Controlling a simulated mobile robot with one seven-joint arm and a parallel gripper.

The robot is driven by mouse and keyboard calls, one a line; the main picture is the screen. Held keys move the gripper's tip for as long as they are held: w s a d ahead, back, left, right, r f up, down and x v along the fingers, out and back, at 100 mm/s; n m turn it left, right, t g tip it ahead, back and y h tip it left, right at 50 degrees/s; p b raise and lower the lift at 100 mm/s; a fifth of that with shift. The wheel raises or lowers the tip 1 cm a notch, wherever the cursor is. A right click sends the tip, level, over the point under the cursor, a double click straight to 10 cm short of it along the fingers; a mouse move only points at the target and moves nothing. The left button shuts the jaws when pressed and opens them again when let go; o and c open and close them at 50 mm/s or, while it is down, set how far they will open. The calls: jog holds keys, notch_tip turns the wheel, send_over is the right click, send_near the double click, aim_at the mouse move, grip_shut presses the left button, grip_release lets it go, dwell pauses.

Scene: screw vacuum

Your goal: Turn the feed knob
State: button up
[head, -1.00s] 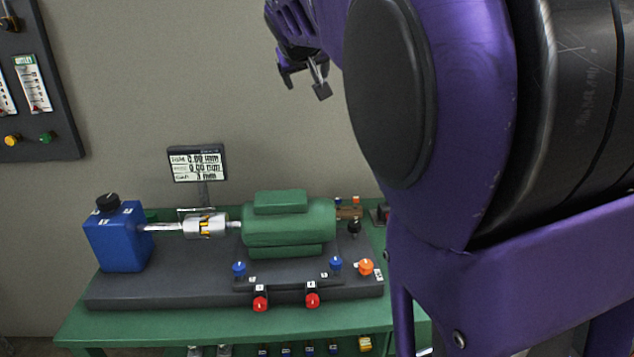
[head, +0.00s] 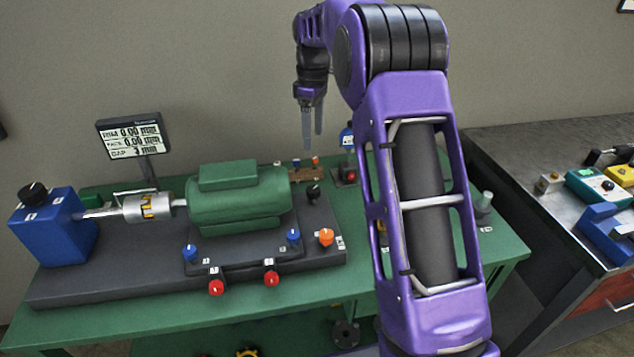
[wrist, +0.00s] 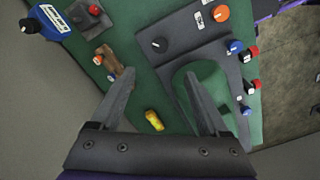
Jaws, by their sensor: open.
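The labels are too small to read, so I cannot tell which knob is the feed knob. An orange knob (head: 326,237) sits at the right front of the dark machine base; it also shows in the wrist view (wrist: 220,13). A black knob (head: 314,192) stands behind it, right of the green motor housing (head: 238,198); it also shows in the wrist view (wrist: 160,45). Another black knob (head: 33,192) tops the blue box at the left. My gripper (head: 312,125) points down, open and empty, above the back of the bench and apart from the knobs.
Two blue knobs (head: 191,254) (head: 293,237) and two red buttons (head: 216,287) (head: 271,278) line the base's front. A display (head: 134,136) rises behind the machine. A brown block (head: 303,173) and a red button box (head: 346,177) lie behind. A grey bench (head: 540,146) is at the right.

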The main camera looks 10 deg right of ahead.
aim_at(313, 189)
notch_tip(313, 189, down, 17)
jog(key=shift+r+b, duration=0.2)
jog(key=shift+b, duration=0.35)
grip_shut()
jog(key=shift+m, duration=0.3)
jog(key=m, duration=0.4)
jog(key=shift+m, duration=0.3)
jog(key=shift+m+p, duration=0.3)
jog(key=shift+m, duration=1.9)
